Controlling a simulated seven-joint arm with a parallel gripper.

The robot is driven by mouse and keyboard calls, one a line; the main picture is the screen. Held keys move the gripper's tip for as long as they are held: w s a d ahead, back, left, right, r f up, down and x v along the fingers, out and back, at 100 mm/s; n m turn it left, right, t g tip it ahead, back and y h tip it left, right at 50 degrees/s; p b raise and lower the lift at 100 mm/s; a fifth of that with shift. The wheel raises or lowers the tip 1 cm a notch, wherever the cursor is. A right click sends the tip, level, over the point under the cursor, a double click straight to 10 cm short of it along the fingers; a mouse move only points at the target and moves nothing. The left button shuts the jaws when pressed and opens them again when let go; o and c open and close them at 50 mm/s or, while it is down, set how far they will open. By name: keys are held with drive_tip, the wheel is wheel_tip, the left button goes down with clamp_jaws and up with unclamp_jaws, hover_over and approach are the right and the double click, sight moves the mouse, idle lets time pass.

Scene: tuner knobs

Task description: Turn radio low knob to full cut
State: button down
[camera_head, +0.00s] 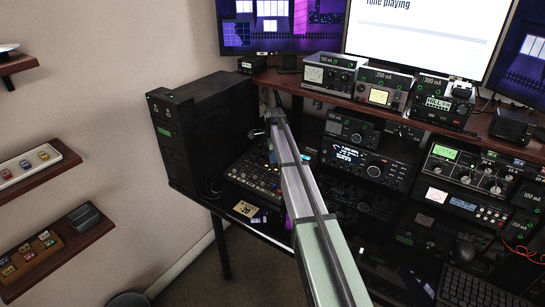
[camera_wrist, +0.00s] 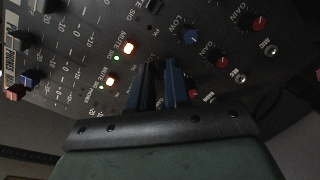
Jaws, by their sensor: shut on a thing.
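The mixer (camera_head: 258,178) lies on the lower desk in the head view, partly behind my arm. In the wrist view its dark panel (camera_wrist: 70,65) fills the upper part, tilted. My gripper (camera_wrist: 160,72) is at the panel with its two dark blue fingers close together, shut on a knob. That knob is hidden between the fingers; its label and pointer cannot be read. A blue knob (camera_wrist: 190,37) marked LOW stands uncovered beside the fingers. Red gain knobs (camera_wrist: 222,62) run along the right. My arm hides the fingertips in the head view.
Lit mute buttons (camera_wrist: 129,48) and several fader caps (camera_wrist: 34,76) are left of my fingers. Radio units (camera_head: 365,165) crowd the right, under a shelf (camera_head: 310,91) with more units.

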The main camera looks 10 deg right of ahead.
drive_tip(key=shift+n, duration=0.3)
drive_tip(key=n, duration=0.6)
drive_tip(key=shift+w+g, duration=0.1)
drive_tip(key=shift+g, duration=0.2)
drive_tip(key=n, duration=0.6)
drive_tip(key=shift+w+n+g, duration=0.1)
drive_tip(key=shift+n+g, duration=0.2)
drive_tip(key=shift+g, duration=0.1)
drive_tip(key=n, duration=0.6)
drive_tip(key=shift+g, duration=0.3)
drive_tip(key=n, duration=0.4)
drive_tip(key=shift+a+n+h, duration=0.1)
drive_tip(key=shift+n+h, duration=0.3)
drive_tip(key=shift+n, duration=1.3)
drive_tip(key=c, duration=1.4)
unclamp_jaws()
